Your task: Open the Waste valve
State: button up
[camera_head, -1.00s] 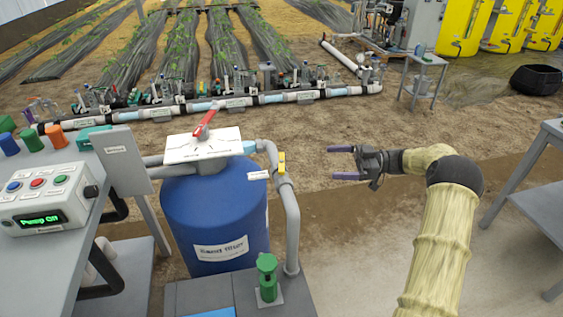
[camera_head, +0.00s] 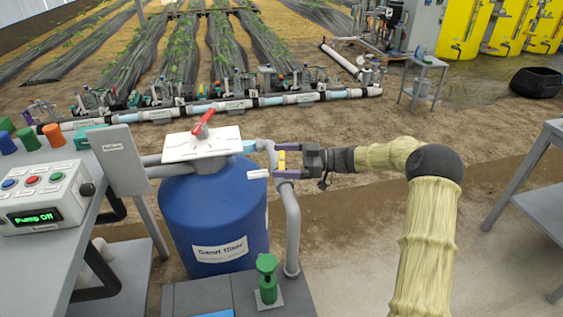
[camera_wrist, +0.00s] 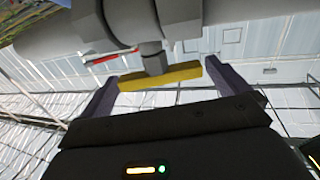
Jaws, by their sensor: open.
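The valve has a yellow handle (camera_head: 281,160) on the grey pipe to the right of the blue sand filter (camera_head: 213,215). A small white label (camera_head: 257,174) sits just left of it, too small to read. My gripper (camera_head: 282,160) is at the handle, with one purple finger above it and one below in the head view. In the wrist view the yellow handle (camera_wrist: 160,77) lies between the tips of my open gripper (camera_wrist: 165,84), close to the right finger. The grey valve stem rises behind the handle.
A red lever (camera_head: 204,122) stands on the white plate atop the filter. The control box (camera_head: 42,205) reads "Pump Off". Bare ground lies right of the pipe.

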jog(key=shift+a, duration=0.35)
jog(key=c, duration=0.9)
jog(key=shift+r, duration=0.1)
